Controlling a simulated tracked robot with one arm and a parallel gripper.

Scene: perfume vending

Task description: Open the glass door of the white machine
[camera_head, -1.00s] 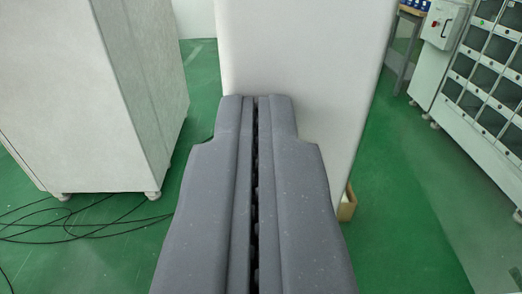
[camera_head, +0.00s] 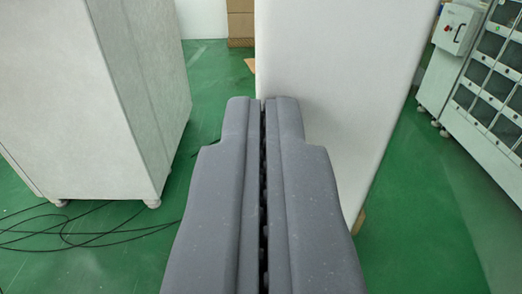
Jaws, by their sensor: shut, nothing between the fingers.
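My gripper (camera_head: 262,100) points forward in the middle of the view. Its two grey fingers lie together with only a thin dark seam between them, shut and empty. A white machine with dark glass-fronted compartments (camera_head: 490,85) stands at the far right, partly cut off by the picture's edge. My gripper is well to the left of it and apart from it. I cannot tell which part of it is the glass door or whether a handle shows.
A large white panel (camera_head: 335,70) stands just beyond my fingertips. A white cabinet (camera_head: 90,100) stands at the left, with black cables (camera_head: 90,235) on the green floor. Brown boxes (camera_head: 240,22) are at the back. Green floor (camera_head: 430,220) is clear at the right.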

